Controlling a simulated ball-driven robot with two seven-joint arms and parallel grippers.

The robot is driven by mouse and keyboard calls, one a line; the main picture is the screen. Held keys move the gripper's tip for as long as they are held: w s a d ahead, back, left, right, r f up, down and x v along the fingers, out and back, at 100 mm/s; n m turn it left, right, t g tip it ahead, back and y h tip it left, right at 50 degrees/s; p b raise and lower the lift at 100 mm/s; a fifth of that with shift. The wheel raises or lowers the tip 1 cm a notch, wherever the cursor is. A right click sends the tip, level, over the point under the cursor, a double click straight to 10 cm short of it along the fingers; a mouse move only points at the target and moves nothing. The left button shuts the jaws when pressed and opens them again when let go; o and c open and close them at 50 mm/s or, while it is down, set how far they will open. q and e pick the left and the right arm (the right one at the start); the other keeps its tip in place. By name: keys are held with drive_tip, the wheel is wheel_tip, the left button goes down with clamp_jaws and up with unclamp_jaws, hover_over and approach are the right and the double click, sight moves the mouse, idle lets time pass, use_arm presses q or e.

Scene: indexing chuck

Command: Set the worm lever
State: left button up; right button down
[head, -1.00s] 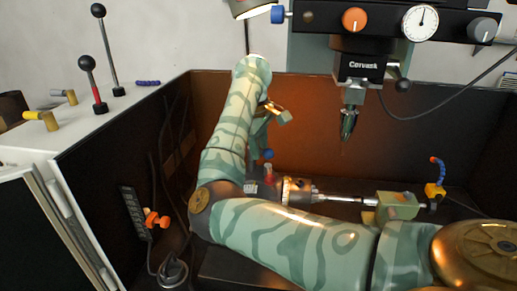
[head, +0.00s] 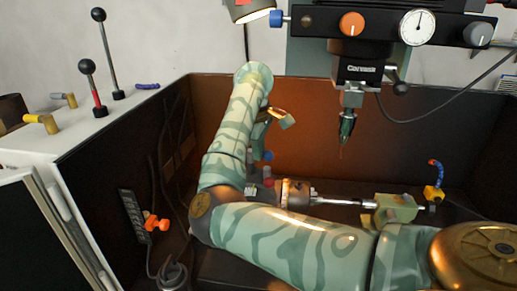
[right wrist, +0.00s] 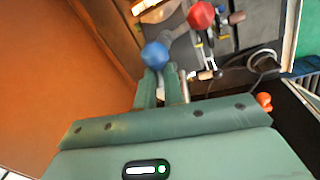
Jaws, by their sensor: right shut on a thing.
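The indexing chuck (head: 295,192) lies in the enclosure with a rod (head: 340,202) running right from it. A lever with a blue ball knob (head: 267,156) stands beside it, close to a red knob (head: 267,171). In the right wrist view the blue knob (right wrist: 155,54) sits at the tips of my right gripper (right wrist: 161,78); the red knob (right wrist: 201,15) is beyond it to the right. My right gripper (head: 262,142) is shut on the blue-knobbed lever, partly hidden in the head view by its own hand. My left gripper is not in view.
A milling head (head: 357,70) with a pointed tool hangs over the right of the chuck. A green block (head: 395,207) supports the rod's right end. A power strip (head: 132,213) with an orange plug (head: 157,221) is on the left wall. Black-knobbed levers stand outside at left.

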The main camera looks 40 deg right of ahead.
drive_tip(key=n, duration=0.1)
drive_tip(key=n+p, duration=0.1)
drive_tip(key=n, duration=0.1)
drive_tip(key=shift+w+d+r+t, duration=0.1)
drive_tip(key=shift+w+d+t, duration=0.05)
drive_tip(key=shift+d+t, duration=0.2)
drive_tip(key=n, duration=0.1)
drive_tip(key=n+p, duration=0.1)
drive_tip(key=n+y, duration=0.1)
drive_tip(key=shift+w+d+r+n, duration=0.1)
drive_tip(key=shift+w+d+n, duration=0.2)
drive_tip(key=shift+n, duration=0.1)
drive_tip(key=n, duration=0.1)
drive_tip(key=n+p, duration=0.2)
drive_tip(key=shift+w+d+n+t+y, duration=0.25)
drive_tip(key=shift+w+n+y, duration=0.05)
drive_tip(key=shift+w+n, duration=0.1)
drive_tip(key=shift+w+n+y+p, duration=0.2)
drive_tip(key=shift+n+p, duration=0.4)
drive_tip(key=shift+n, duration=0.4)
drive_tip(key=shift+w+n+y+p, duration=0.2)
drive_tip(key=shift+n+p, duration=0.35)
drive_tip(key=shift+n, duration=0.45)
drive_tip(key=c, duration=1.5)
unclamp_jaws()
drive_tip(key=shift+f, duration=0.25)
